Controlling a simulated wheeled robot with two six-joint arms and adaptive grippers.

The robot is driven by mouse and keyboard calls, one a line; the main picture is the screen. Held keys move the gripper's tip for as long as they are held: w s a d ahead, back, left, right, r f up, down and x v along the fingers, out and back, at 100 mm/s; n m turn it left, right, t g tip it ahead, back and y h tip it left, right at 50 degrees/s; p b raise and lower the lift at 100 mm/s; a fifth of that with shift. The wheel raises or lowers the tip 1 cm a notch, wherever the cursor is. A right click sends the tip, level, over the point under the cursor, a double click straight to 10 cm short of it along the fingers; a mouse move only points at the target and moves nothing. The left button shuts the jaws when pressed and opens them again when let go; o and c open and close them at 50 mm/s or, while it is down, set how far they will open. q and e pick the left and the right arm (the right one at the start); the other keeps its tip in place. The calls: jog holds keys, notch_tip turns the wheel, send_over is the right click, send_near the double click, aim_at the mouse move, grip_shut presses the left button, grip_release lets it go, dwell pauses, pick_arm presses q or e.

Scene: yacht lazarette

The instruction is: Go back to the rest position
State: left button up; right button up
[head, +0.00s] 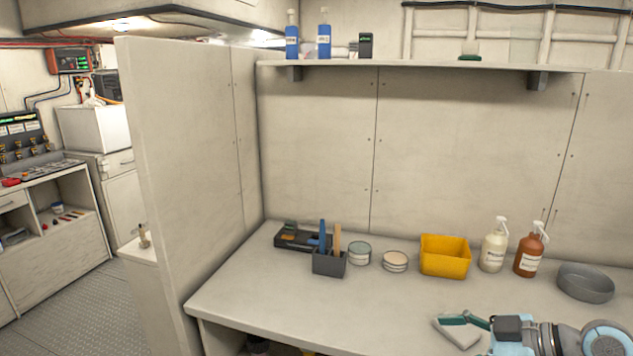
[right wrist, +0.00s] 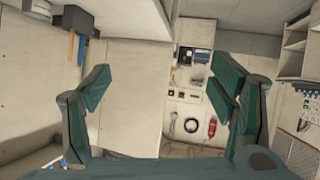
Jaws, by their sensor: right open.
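My right gripper (head: 464,320) shows at the lower right of the head view, above the front part of the pale counter (head: 265,298). In the right wrist view, its two green fingers (right wrist: 160,85) stand wide apart with nothing between them. My left gripper is in neither view.
Along the counter's back stand a dark caddy (head: 328,263), tins (head: 359,253), a yellow bin (head: 444,256), pump bottles (head: 493,246) and a grey bowl (head: 585,284). A partition (head: 190,170) rises at the left. A shelf (head: 430,66) runs above. The counter's front left is clear.

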jog(key=a+r+m+t+y, duration=0.3)
jog(key=r+t, duration=0.7)
jog(key=t, duration=0.1)
jog(key=d+f+m+t+h, duration=0.4)
jog(key=d+m+h, duration=0.35)
jog(key=h, duration=0.25)
jog(key=s+d+f+m+g+h, duration=0.2)
jog(key=s+f+m+g+h, duration=0.15)
jog(key=f, duration=0.35)
jog(key=s+d+f+m+g+h, duration=0.2)
jog(key=d+f+g+h, duration=0.15)
jog(key=f, duration=0.45)
jog(key=s+a+f+n+g+y, duration=0.1)
jog(key=s+a+f+n+g, duration=0.1)
jog(key=s+a+f+g, duration=0.4)
jog(key=s+a+f+n+g+y, duration=0.2)
jog(key=s+f+g, duration=0.3)
jog(key=s+f, duration=0.6)
jog(key=s+d+f+g, duration=0.1)
jog(key=s+f, duration=0.1)
jog(key=f, duration=0.8)
jog(key=s+f+g, duration=0.1)
jog(key=s+f, duration=0.1)
jog(key=f, duration=0.8)
jog(key=s+d+f+g, duration=0.1)
jog(key=s+f, duration=1)
jog(key=s, duration=0.2)
jog(key=shift+s+f, duration=0.2)
jog(key=shift+s, duration=0.2)
